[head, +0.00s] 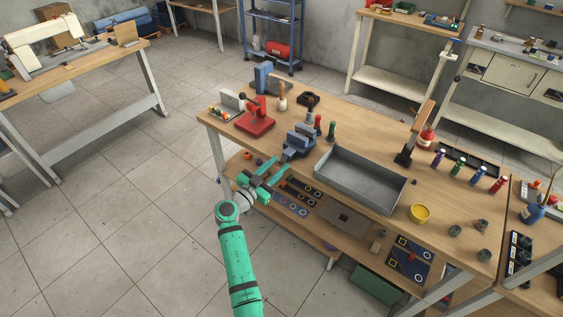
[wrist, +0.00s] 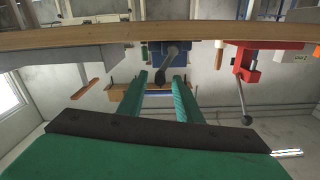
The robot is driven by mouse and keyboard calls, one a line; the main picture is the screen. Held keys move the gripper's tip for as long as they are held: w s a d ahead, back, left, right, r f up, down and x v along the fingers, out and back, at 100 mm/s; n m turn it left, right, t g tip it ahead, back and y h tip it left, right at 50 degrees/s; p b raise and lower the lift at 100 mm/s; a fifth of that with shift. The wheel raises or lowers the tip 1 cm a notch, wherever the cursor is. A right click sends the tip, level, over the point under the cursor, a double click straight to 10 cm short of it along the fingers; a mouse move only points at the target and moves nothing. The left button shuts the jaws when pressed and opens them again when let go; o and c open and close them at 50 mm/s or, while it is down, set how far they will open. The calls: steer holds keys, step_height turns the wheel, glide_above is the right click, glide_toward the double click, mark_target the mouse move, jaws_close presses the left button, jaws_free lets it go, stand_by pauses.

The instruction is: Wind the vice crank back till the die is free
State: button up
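The blue-grey vice (head: 299,140) stands at the near edge of the wooden workbench, left of the grey tray. It shows in the wrist view (wrist: 153,50), where the scene appears upside down. Its dark crank (wrist: 166,65) faces the camera there and appears between my two green fingers. My gripper (head: 272,172) is in front of the vice at the bench edge; the wrist view shows its fingers (wrist: 161,80) apart with a gap. I cannot tell whether they touch the crank. I cannot clearly make out the die or the jaw gap.
A red lever press (head: 256,120) stands left of the vice. A grey open tray (head: 362,180) is close on the right. Red and green bottles (head: 332,131) stand behind the vice. A lower shelf with dark tool mats (head: 292,204) lies below the bench edge. The floor at left is clear.

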steer(key=shift+x, duration=1.45)
jaws_close()
steer(key=shift+a+n, duration=0.1)
steer(key=shift+n, duration=0.3)
steer(key=shift+w+a+f+n, duration=0.4)
steer(key=shift+w+a+n, duration=0.3)
steer(key=shift+n, duration=2.45)
steer(key=shift+w+a+f+n, duration=0.5)
steer(key=shift+a+n, duration=0.45)
steer(key=shift+n, duration=2.25)
steer(key=shift+w+a+f+n, duration=0.35)
steer(key=shift+w+a+n, duration=0.35)
steer(key=shift+n, duration=2.45)
steer(key=shift+s+a, duration=0.1)
